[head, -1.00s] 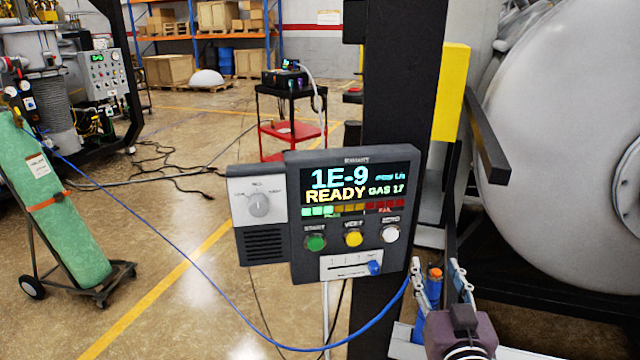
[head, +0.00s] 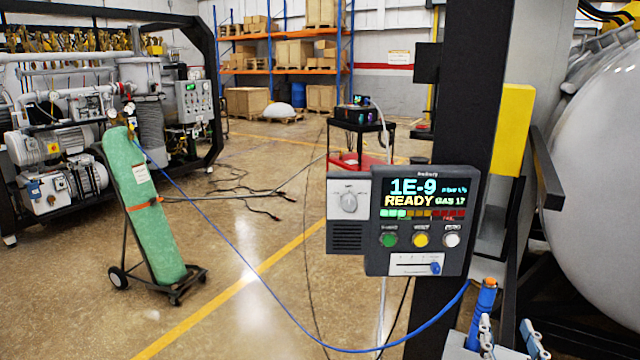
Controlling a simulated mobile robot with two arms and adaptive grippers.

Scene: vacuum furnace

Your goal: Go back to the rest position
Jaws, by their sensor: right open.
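My right gripper (head: 511,338) is at the bottom edge, right of centre. Only its two fingertips show; they are spread apart and nothing shows between them. A blue handheld piece with an orange top (head: 484,300) stands upright just behind and left of the fingertips. A blue hose runs near it. The leak detector panel (head: 420,222) on the dark post reads 1E-9, READY, GAS 17. My left gripper is not in view.
A green gas cylinder (head: 146,205) stands on a wheeled cart at left. The blue hose (head: 235,243) sags from it across to the panel's lower right. The large grey furnace vessel (head: 600,190) fills the right side. Open floor (head: 240,310) lies between the cart and post.

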